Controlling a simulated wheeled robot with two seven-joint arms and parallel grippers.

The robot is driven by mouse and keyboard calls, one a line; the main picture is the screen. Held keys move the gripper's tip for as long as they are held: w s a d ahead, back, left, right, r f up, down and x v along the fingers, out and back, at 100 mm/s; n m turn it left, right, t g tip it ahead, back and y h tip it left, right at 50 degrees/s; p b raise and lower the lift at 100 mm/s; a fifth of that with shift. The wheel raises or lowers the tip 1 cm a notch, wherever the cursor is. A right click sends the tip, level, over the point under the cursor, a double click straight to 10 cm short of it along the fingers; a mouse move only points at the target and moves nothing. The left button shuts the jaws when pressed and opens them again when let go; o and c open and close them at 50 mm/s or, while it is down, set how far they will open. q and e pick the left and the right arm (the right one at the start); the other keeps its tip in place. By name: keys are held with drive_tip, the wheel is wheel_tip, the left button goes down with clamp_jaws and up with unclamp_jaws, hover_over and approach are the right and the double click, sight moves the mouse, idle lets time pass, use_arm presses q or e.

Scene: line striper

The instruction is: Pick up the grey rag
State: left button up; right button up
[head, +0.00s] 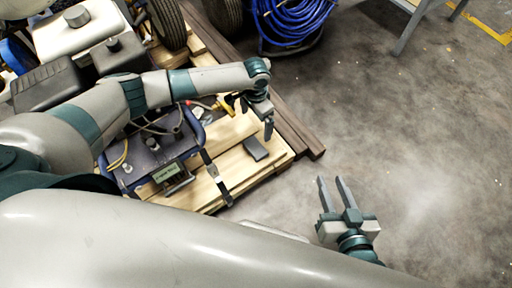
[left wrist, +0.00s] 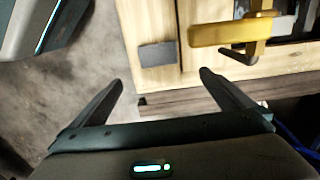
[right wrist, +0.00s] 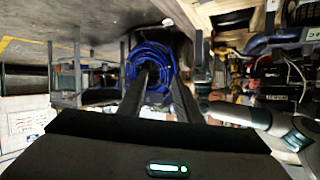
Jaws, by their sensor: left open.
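The grey rag (head: 256,148) is a small flat dark-grey rectangle lying on the light wooden boards near their right end. It also shows in the left wrist view (left wrist: 157,54), just beyond the gap between the fingertips. My left gripper (head: 257,122) is open and empty, above the boards and slightly beyond the rag in the head view. The rag looks apart from both fingers. My right gripper (head: 331,180) is open and empty over the concrete floor, to the right of the boards.
The wooden pallet (head: 228,172) bears a blue-framed machine (head: 150,155) left of the rag. A yellow-handled part (left wrist: 230,32) lies near the rag. A blue hose coil (head: 290,20) stands at the back. The concrete floor (head: 420,130) at right is clear.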

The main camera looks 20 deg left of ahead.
use_arm(q)
drive_tip(key=f, duration=0.1)
drive_tip(key=b, duration=0.2)
hover_over(256, 146)
wheel_tip(256, 146, down, 5)
wheel_tip(256, 146, down, 6)
drive_tip(key=shift+w+a+r+b, duration=0.1)
drive_tip(key=shift+r+b, duration=0.15)
drive_tip(key=shift+b, duration=0.55)
drive_tip(key=shift+f, duration=0.35)
use_arm(e)
wheel_tip(256, 146, up, 13)
drive_tip(key=a+t+y, duration=0.2)
drive_tip(key=t, duration=0.6)
drive_tip(key=shift+s+a+y, duration=0.15)
drive_tip(key=shift+a+y, duration=0.15)
drive_tip(key=shift+y, duration=0.1)
drive_tip(key=shift+f, duration=0.1)
